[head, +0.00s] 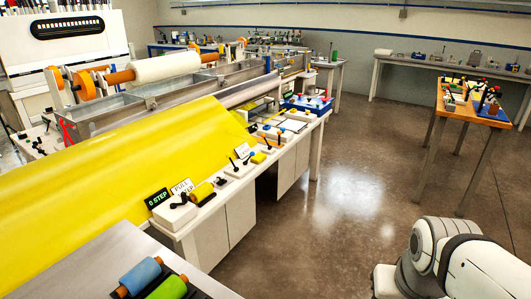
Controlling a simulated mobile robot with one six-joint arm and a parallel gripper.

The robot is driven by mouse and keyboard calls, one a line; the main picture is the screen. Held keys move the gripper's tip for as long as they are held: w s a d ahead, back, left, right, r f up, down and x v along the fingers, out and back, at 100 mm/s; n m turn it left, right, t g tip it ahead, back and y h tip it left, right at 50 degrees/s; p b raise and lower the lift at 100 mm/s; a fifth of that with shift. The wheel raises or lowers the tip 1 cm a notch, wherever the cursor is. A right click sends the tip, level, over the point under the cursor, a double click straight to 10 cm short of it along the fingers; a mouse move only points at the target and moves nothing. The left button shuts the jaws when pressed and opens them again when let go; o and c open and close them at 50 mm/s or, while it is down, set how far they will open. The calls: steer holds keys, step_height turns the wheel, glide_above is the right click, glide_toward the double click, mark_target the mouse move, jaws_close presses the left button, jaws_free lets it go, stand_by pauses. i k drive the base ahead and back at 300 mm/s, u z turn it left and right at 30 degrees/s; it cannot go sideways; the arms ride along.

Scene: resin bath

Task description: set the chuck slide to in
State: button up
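I cannot single out the chuck slide or read its setting from here. A white roll (166,67) on an orange core lies across the far left end of the long machine. Orange round parts (86,84) stand at the core's left end and may be chucks. Small levers and blocks line the white bench (218,193) along the machine's right side, too small to tell apart. A white part of my arm shows at the bottom right. My gripper is outside the picture.
A yellow sheet (110,165) slopes over the near left. Blue (141,276) and green rolls lie at the bottom left. Signs (157,198) stand on the bench's near end. An orange-topped table (455,99) with small items is at right. The floor (345,190) between is clear.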

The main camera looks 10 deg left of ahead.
mark_target(220, 180)
steer(key=u, duration=0.05)
steer(key=i, duration=2.55)
steer(key=u, duration=3.15)
steer(key=i, duration=0.85)
steer(key=z, duration=2)
